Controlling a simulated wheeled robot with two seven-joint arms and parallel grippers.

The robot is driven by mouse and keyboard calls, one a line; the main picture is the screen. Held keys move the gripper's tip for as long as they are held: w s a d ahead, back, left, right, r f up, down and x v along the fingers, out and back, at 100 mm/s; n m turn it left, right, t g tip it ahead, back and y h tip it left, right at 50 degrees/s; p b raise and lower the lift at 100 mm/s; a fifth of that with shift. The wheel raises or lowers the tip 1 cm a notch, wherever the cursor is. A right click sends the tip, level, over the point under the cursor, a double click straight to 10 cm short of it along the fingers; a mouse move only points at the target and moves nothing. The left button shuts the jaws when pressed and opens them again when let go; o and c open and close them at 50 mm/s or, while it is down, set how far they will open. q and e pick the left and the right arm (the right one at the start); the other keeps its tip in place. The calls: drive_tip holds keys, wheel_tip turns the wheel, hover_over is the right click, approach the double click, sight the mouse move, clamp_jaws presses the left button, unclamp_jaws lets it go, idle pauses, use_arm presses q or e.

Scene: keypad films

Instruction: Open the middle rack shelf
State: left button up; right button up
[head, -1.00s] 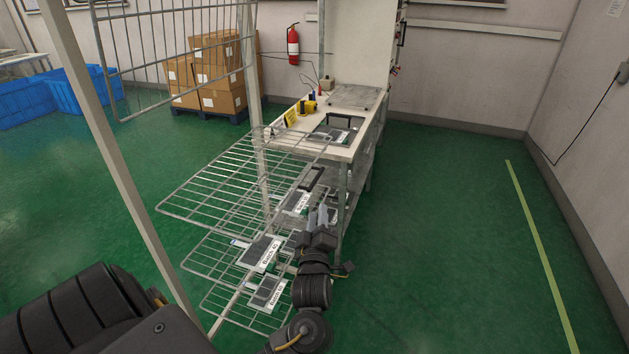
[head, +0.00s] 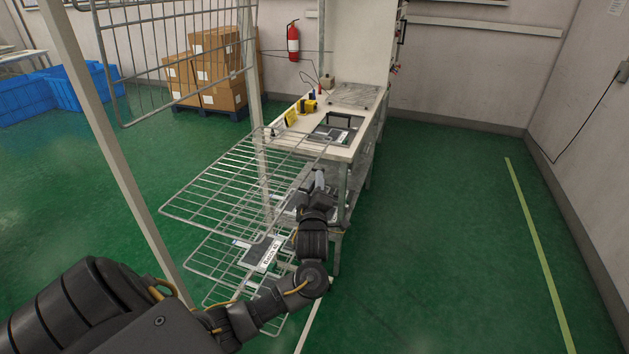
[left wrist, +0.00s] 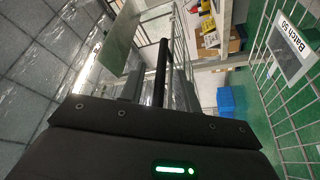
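The wire rack's shelves show in the head view. An upper wire shelf (head: 215,185) sticks out toward me, with lower wire shelves (head: 215,255) beneath it. I cannot tell for sure which is the middle one. My left gripper (head: 319,181) is at the right front corner of the upper shelf, over its black handle, which it hides in the head view. In the left wrist view, a black bar (left wrist: 162,72), likely this handle, runs between the two grey fingers (left wrist: 157,90). The fingers stand apart, with gaps beside the bar. My right gripper is not in view.
Labelled film packs (head: 262,252) lie on the lower shelves. A white workbench (head: 335,152) stands behind the rack. A pale upright post (head: 120,175) and a raised wire panel (head: 165,50) are at the left. The green floor at the right is clear.

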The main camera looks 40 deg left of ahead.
use_arm(q)
drive_tip(key=shift+w+a, duration=0.15)
drive_tip(key=shift+w, duration=0.05)
clamp_jaws()
idle(0.3)
